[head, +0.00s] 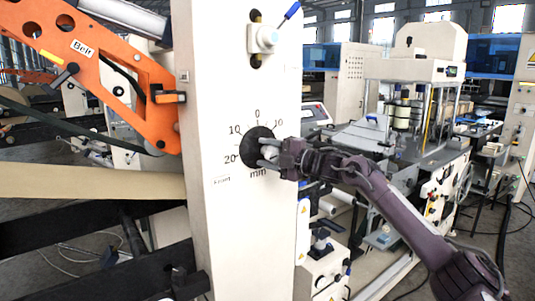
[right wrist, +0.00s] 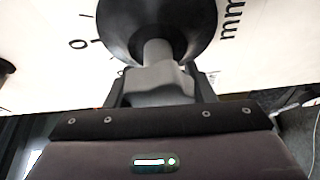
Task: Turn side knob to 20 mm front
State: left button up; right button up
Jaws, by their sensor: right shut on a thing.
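The side knob (head: 250,143) is on the white upright panel in the head view, a black disc with a grey grip at its middle. A scale with 20, 10, 0 and 10 surrounds it, with "mm" below and a small label (head: 221,181), seemingly "Front", at lower left. My right gripper (head: 268,153) comes from the right and is shut on the knob's grip. In the right wrist view the grey grip (right wrist: 158,82) sits between my fingers, before the black disc (right wrist: 122,28). The pointer's setting cannot be read. My left gripper is not in view.
An orange arm marked "Belt" (head: 82,48) and a tan web (head: 90,182) lie left of the white panel (head: 225,245). A white fitting with a blue lever (head: 263,38) is above the knob. Machinery (head: 410,110) stands behind my right arm.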

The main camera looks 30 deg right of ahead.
jog(key=o, duration=1)
jog(key=shift+s+d+f, duration=0.1)
jog(key=shift+s+f, duration=0.05)
jog(key=shift+s, duration=0.05)
jog(key=b+v, duration=0.4)
jog(key=v, duration=0.2)
jog(key=shift+s+d+f+b, duration=0.15)
jog(key=shift+s+b, duration=0.15)
jog(key=shift+b, duration=0.05)
jog(key=shift+s+d, duration=0.2)
jog(key=shift+s, duration=0.2)
jog(key=shift+r, duration=0.25)
